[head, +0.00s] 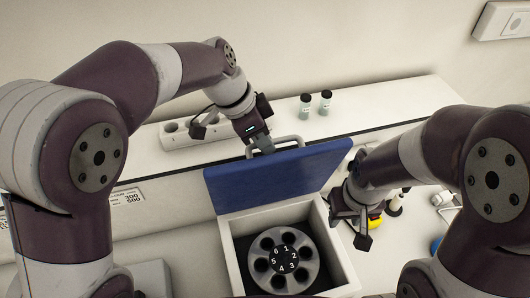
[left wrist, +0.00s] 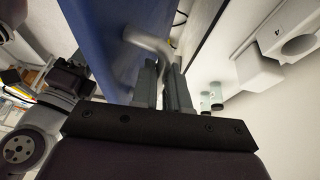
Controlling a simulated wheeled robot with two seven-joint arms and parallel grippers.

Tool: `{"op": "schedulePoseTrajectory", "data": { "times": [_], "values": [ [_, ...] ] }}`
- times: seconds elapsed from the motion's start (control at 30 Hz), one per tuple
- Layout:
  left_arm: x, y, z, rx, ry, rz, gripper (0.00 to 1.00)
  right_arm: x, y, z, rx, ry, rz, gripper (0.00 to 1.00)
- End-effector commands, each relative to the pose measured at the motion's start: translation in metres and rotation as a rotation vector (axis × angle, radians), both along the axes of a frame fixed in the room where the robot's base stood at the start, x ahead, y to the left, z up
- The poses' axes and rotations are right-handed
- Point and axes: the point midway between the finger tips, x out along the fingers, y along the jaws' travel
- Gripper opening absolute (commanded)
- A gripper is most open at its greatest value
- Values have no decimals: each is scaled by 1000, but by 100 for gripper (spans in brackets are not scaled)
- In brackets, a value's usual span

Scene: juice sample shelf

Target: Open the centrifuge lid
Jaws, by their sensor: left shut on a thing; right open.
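The centrifuge (head: 229,240) is a white box in the middle of the head view. Its blue lid (head: 275,178) stands raised at the back, and the grey numbered rotor (head: 282,262) shows inside. My left gripper (head: 264,146) is at the lid's top edge, shut on the lid handle (head: 290,139). In the left wrist view the fingers (left wrist: 163,80) close on the bent metal handle (left wrist: 150,42) beside the blue lid (left wrist: 108,45). My right gripper (head: 350,225) is open and empty, just right of the centrifuge.
Two small vials (head: 315,104) stand on the back shelf, right of a white socket strip (head: 185,132). A yellow object (head: 375,221) and small bottles (head: 395,204) are close to my right gripper. A wall box (head: 505,20) is at the upper right.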

Motion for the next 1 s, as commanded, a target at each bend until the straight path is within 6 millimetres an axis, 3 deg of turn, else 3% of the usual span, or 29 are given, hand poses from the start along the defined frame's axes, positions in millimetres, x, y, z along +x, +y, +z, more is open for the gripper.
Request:
{"op": "schedulePoseTrajectory", "data": {
  "times": [0.1,0.4,0.97,1.0],
  "values": [
    [15,7,-5,14,28,2,0,0,0,17,0,-1,0,43],
    [43,13,-9,11,27,0,0,0,0,31,0,0,0,43],
    [49,15,-12,9,30,-2,0,0,0,33,0,-1,0,43],
    [49,15,-12,9,30,-2,24,0,0,33,0,-1,0,43]
  ]
}}
